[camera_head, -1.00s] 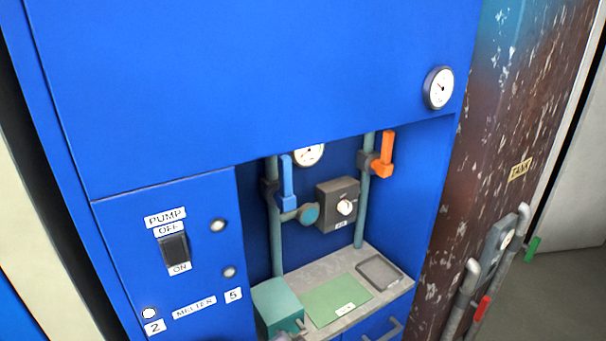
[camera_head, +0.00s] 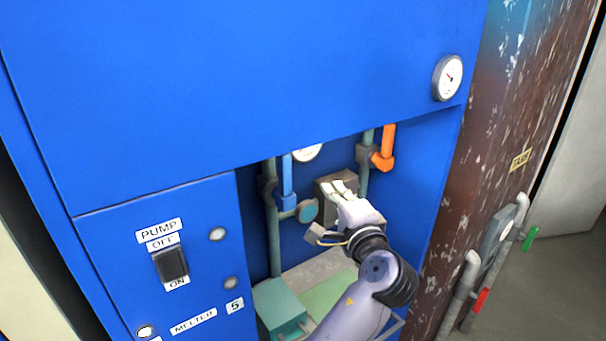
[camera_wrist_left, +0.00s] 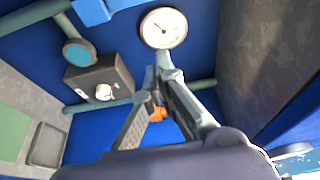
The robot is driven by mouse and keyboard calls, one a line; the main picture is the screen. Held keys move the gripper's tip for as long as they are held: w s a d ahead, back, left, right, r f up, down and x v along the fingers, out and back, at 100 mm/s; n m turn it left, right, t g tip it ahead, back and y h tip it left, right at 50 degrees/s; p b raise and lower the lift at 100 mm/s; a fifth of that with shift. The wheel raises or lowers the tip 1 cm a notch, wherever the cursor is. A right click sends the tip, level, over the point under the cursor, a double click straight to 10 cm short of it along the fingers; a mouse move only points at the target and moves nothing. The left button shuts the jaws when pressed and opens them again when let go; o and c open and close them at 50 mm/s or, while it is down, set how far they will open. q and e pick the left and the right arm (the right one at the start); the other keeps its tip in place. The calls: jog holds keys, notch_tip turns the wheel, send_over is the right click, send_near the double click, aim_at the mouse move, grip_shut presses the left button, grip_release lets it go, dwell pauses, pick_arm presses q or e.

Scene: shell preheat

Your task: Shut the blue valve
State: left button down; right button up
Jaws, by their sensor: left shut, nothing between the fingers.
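The blue valve handle (camera_head: 288,180) stands upright, parallel to the grey-green pipe (camera_head: 273,230) on the left side of the recess. Part of a blue piece, likely this handle, shows at the top edge of the left wrist view (camera_wrist_left: 100,9). My left gripper (camera_head: 338,187) is shut and empty, in front of the dark control box, to the right of the blue handle and apart from it. Its fingertips meet below the gauge in the left wrist view (camera_wrist_left: 160,70). My right gripper is not in view.
An orange valve handle (camera_head: 388,145) is on the right pipe, close to my left gripper. A dark box with a knob (camera_wrist_left: 100,86) and a round gauge (camera_wrist_left: 163,28) are at the back. The recess has side walls and an overhanging blue panel (camera_head: 250,80). A teal box (camera_head: 280,305) stands below.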

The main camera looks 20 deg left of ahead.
aim_at(285, 182)
pick_arm(q)
jog(key=w+a+p, duration=0.5)
jog(key=a, duration=0.3)
dwell(0.4)
jog(key=shift+w+f, duration=0.1)
jog(key=shift+w, duration=0.05)
